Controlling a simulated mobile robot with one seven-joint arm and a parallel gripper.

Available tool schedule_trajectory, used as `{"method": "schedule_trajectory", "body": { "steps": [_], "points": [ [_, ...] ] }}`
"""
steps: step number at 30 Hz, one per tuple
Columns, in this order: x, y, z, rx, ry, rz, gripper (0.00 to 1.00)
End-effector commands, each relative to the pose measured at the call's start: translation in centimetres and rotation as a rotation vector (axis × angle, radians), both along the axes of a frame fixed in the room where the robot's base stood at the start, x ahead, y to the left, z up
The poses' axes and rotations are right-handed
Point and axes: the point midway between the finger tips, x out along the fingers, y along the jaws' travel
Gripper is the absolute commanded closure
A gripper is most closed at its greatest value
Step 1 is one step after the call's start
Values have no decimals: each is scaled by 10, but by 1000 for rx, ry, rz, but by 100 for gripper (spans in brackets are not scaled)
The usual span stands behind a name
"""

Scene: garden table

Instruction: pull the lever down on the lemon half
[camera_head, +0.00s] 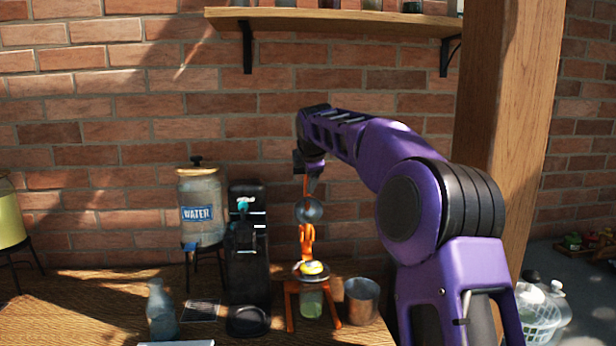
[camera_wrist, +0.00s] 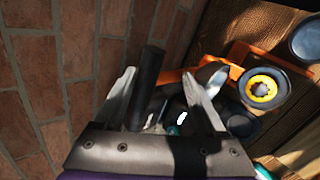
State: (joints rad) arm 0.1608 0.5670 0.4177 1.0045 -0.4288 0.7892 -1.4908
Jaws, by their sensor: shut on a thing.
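The orange juicer press (camera_head: 307,243) stands on the table, with its lever (camera_head: 305,187) raised upright. A grey pressing cup (camera_head: 309,210) hangs from it, above and apart from the lemon half (camera_head: 312,268). The lemon half sits on the press's seat; in the wrist view it shows as a yellow ring (camera_wrist: 262,88). A glass (camera_head: 311,304) stands beneath the seat. My gripper (camera_head: 313,172) is at the top of the lever. In the wrist view, my gripper (camera_wrist: 160,78) is shut on the lever's dark handle (camera_wrist: 148,80), between its fingers.
A black machine (camera_head: 249,260) stands close left of the press, with a water dispenser (camera_head: 201,210) behind it. A metal cup (camera_head: 362,300) is just right of the press. A bottle (camera_head: 160,310) stands at the front left. A shelf (camera_head: 330,20) is above.

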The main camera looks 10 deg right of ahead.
Motion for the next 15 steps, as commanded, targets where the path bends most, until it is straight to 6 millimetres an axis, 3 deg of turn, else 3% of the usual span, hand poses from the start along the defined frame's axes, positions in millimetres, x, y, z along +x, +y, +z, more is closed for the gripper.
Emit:
{"method": "schedule_trajectory", "body": {
  "steps": [1,15],
  "points": [
    [2,-1,-17,-2,42,-1,100],
    [8,-1,-17,-3,89,-2,100]
  ]
}}
